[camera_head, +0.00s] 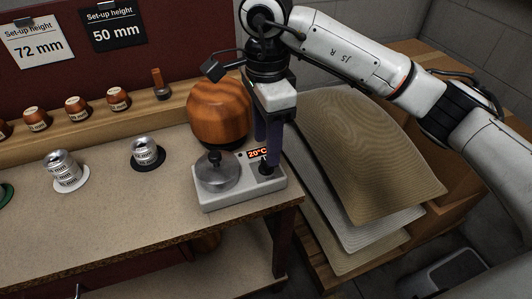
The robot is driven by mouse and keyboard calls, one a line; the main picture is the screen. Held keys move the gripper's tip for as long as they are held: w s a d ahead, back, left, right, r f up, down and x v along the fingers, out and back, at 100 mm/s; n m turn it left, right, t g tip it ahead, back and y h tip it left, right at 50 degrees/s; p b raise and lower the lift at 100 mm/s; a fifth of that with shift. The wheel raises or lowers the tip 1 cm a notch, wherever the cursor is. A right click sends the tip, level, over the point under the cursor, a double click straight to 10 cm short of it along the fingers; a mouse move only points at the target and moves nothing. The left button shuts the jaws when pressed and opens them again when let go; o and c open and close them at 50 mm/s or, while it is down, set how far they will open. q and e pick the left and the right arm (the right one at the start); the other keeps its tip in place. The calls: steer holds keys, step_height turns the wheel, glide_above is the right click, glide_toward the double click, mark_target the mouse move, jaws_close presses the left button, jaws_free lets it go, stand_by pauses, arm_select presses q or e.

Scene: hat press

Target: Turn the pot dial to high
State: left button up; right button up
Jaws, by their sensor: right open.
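The pot unit is a pale grey box (238,191) at the right end of the bench. A round metal pot with a black-knobbed lid (217,172) sits on its left part. A small display (257,153) at its back reads 20°C in red. The black dial (266,169) is on the right part of its top. My right gripper (268,147) points down at the dial, its dark blue fingers open. The fingertips are right at or just behind the dial; whether they touch it I cannot tell. My left gripper is not in view.
A wooden hat block (218,108) stands right behind the pot. Metal cans (61,166) on round discs stand on the bench (110,215) to the left. Small wooden pieces (77,107) line the back ledge. Large curved sheets (372,150) lie on the right. The bench front is clear.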

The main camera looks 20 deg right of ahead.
mark_target(266, 166)
steer(key=shift+f, duration=2.35)
steer(key=shift+c, duration=0.2)
steer(key=c, duration=1)
